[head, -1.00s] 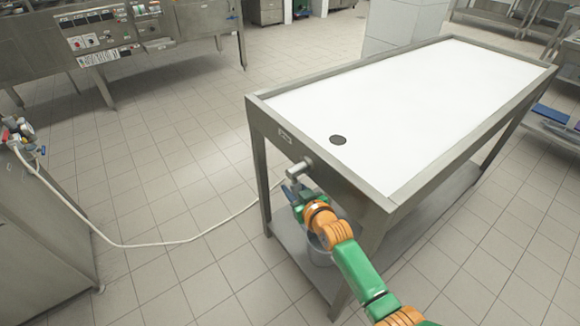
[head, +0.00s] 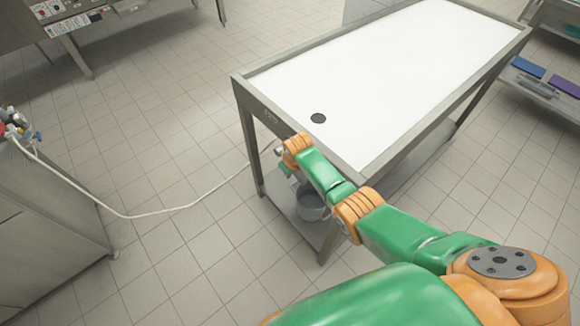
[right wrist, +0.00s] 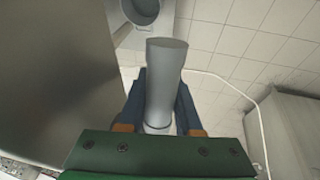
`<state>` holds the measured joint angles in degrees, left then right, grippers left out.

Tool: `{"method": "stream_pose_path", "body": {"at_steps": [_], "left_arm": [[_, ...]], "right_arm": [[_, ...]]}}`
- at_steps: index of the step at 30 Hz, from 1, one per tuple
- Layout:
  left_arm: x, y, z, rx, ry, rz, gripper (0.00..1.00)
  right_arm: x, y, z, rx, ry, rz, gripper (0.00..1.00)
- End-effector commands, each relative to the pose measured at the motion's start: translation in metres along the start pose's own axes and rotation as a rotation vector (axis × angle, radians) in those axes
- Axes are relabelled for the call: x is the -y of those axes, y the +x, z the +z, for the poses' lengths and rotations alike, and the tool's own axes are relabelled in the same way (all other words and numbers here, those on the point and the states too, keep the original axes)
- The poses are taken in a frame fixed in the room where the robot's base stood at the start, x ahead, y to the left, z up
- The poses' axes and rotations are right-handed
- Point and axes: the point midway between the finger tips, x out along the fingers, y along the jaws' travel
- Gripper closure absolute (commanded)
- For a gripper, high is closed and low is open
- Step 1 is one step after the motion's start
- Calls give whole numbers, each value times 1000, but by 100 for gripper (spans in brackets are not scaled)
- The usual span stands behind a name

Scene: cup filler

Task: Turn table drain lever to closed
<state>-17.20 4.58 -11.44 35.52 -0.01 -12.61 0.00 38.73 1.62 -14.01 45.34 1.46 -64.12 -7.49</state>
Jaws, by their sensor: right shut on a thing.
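The table (head: 245,88) has a white top with a dark round drain hole (head: 318,118) near its left end. A grey metal drain pipe (right wrist: 167,80) runs between the two dark blue fingers of my right gripper (right wrist: 160,98) in the right wrist view. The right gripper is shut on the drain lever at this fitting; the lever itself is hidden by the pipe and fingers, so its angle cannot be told. In the head view my right arm covers most of the drain and gripper under the table's left end. My left gripper is out of view.
A grey bucket (head: 309,207) stands on the table's lower shelf (head: 279,203), under the drain; it also shows in the right wrist view (right wrist: 142,10). A white hose (head: 160,211) lies across the tiled floor to a steel cabinet (head: 45,225) at left.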

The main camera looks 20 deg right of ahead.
Motion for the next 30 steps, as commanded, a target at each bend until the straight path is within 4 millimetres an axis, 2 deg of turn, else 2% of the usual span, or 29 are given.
{"method": "stream_pose_path", "body": {"at_steps": [3,12,30], "left_arm": [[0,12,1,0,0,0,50],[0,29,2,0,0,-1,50],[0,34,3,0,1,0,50]], "right_arm": [[-1,-2,1,73,-16,0,100],[-3,-12,3,212,-44,0,100],[-4,-18,4,261,-54,-1,100]]}}
